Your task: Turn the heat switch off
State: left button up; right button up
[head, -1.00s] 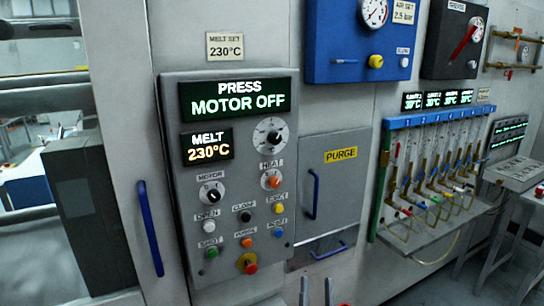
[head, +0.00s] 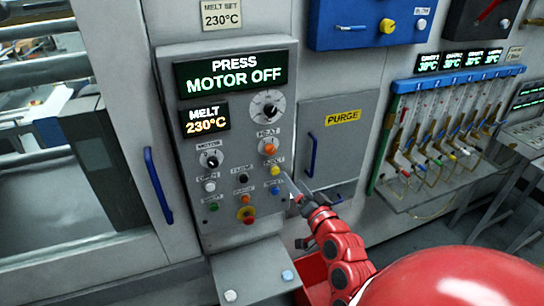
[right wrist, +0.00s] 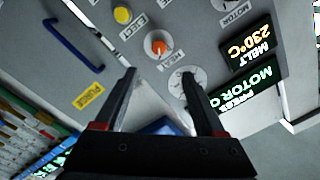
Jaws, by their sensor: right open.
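The heat switch (head: 269,146) is an orange knob on a round white dial, under the HEAT label on the grey control panel (head: 165,75). It also shows in the right wrist view (right wrist: 158,45), upside down, just beyond my fingertips. Its setting is too small to tell. My right gripper (head: 298,192) is in front of the panel's lower right edge, below and right of the switch. In the right wrist view its fingers (right wrist: 160,73) are apart with nothing between them. My left gripper is not in view.
The motor switch (head: 209,159) sits left of the heat switch. The yellow eject button (head: 275,171) is just below it, with several other buttons and a red stop button (head: 247,216). A purge door (head: 335,150) with a blue handle (head: 312,155) is at right.

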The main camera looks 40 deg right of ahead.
jog(key=w+d+f+b, duration=0.1)
jog(key=w+b, duration=0.3)
jog(key=b, duration=0.6)
send_near(272, 152)
jog(key=w, duration=0.5)
jog(key=w+d, duration=0.1)
jog(key=w, duration=0.1)
jog(key=shift+w+d+r+p, duration=0.1)
jog(key=shift+w+d+p, duration=0.1)
jog(key=shift+w+p, duration=0.15)
jog(key=shift+w+d, duration=0.15)
jog(key=shift+w, duration=0.45)
grip_shut()
